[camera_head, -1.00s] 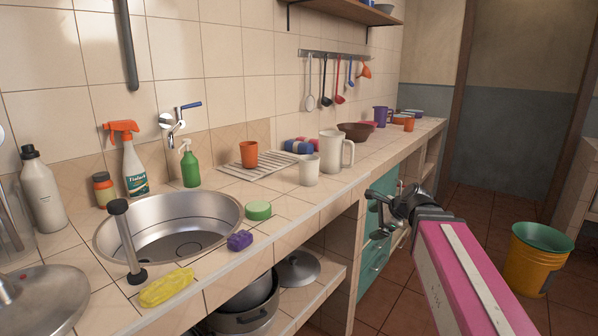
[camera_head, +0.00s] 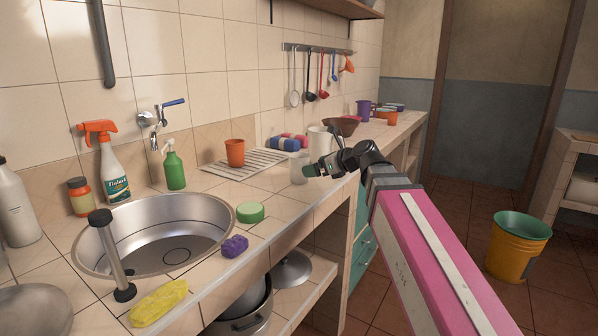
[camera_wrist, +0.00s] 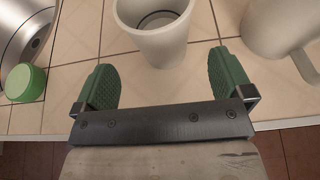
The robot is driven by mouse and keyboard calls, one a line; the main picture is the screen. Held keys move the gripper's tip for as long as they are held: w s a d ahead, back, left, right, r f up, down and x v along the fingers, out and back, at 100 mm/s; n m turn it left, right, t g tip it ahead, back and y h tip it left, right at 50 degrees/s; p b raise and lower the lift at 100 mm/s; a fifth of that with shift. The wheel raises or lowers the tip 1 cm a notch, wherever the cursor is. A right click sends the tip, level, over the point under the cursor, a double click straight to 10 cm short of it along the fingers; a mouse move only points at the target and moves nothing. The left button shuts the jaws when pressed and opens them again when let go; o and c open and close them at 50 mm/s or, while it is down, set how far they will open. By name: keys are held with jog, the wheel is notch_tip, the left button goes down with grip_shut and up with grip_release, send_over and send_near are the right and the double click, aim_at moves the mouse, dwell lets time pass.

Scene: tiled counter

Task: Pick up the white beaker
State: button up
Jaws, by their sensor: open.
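The white beaker (camera_head: 298,169) is a plain cup without a handle and stands upright on the tiled counter near its front edge. In the wrist view the beaker (camera_wrist: 155,40) is just ahead of my gripper (camera_wrist: 165,78), centred between the two green fingers. The fingers are wide apart with nothing held between them. In the head view my gripper (camera_head: 322,166) is at the counter edge, to the right of the beaker, and hides part of what stands behind it.
A white jug (camera_head: 318,139) with a handle stands close behind and right of the beaker; it also shows in the wrist view (camera_wrist: 280,28). A drying rack (camera_head: 245,164) with an orange cup (camera_head: 235,152) lies to the left.

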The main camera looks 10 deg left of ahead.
aim_at(299, 169)
jog(key=shift+x, duration=3)
jog(key=shift+w+d, duration=0.1)
jog(key=c, duration=1.1)
